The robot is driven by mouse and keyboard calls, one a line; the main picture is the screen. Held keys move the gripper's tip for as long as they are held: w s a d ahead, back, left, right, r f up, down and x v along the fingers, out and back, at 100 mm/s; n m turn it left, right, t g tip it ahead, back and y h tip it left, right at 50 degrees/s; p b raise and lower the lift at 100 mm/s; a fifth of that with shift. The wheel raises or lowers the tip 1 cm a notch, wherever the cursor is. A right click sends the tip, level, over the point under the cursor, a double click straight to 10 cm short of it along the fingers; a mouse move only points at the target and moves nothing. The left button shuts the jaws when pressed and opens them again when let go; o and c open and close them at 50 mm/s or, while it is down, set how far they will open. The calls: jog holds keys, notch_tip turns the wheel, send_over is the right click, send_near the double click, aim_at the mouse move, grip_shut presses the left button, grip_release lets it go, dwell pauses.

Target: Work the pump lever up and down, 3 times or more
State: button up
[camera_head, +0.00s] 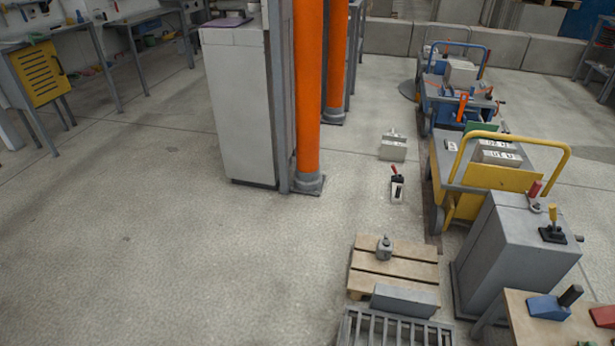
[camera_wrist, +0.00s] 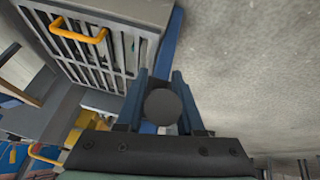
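My gripper (camera_wrist: 162,100) shows at the bottom middle of the wrist view, with its two dark blue fingers pointing up the picture. A dark grey round end (camera_wrist: 163,106) sits between the fingers. I cannot tell whether it is the pump lever's end or whether the fingers press on it. My gripper is outside the head view. In the head view a small lever with a red grip (camera_head: 397,174) stands on a floor plate. A red-handled lever (camera_head: 535,189) and a yellow-handled lever (camera_head: 552,214) stand on a grey cabinet (camera_head: 510,245). Which lever is the pump's is not clear.
In the wrist view a slatted grey panel with a yellow handle (camera_wrist: 80,28) is at upper left, and bare floor (camera_wrist: 250,60) is at right. The head view shows a pallet (camera_head: 393,268), a yellow-railed cart (camera_head: 500,178), an orange column (camera_head: 307,90) and open floor at left.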

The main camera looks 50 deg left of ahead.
jog(key=shift+o, duration=1.4)
jog(key=shift+r, duration=0.1)
jog(key=p+v, duration=0.8)
jog(key=v, duration=0.4)
jog(key=shift+s+r, duration=0.2)
jog(key=shift+r, duration=0.15)
jog(key=shift+w, duration=0.1)
